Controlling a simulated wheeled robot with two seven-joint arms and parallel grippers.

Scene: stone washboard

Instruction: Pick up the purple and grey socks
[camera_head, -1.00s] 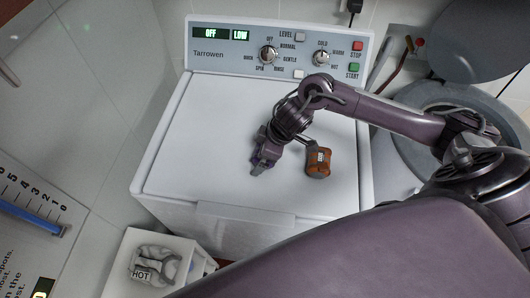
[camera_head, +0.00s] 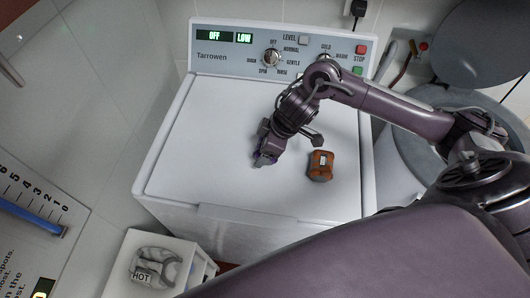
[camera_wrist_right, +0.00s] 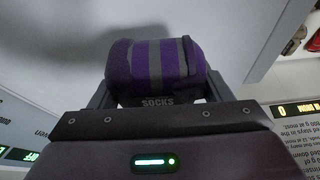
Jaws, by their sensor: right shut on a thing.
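A rolled pair of purple and grey striped socks (camera_wrist_right: 150,65), with a dark band lettered "SOCKS", fills the space between the fingers of my right gripper (camera_wrist_right: 148,75) in the right wrist view. The right gripper is shut on it. In the head view my right gripper (camera_head: 265,156) is over the middle of the white washer lid, with only a little purple showing at its tips. A shadow lies on the pale surface behind the socks in the wrist view. My left gripper is not in view.
An orange-brown bundle with a small label (camera_head: 320,166) sits on the washer lid (camera_head: 215,130), right of the gripper. The control panel (camera_head: 225,50) rises at the back. A white bin (camera_head: 120,270) with a grey item marked "HOT" stands front left. The lid's left side is clear.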

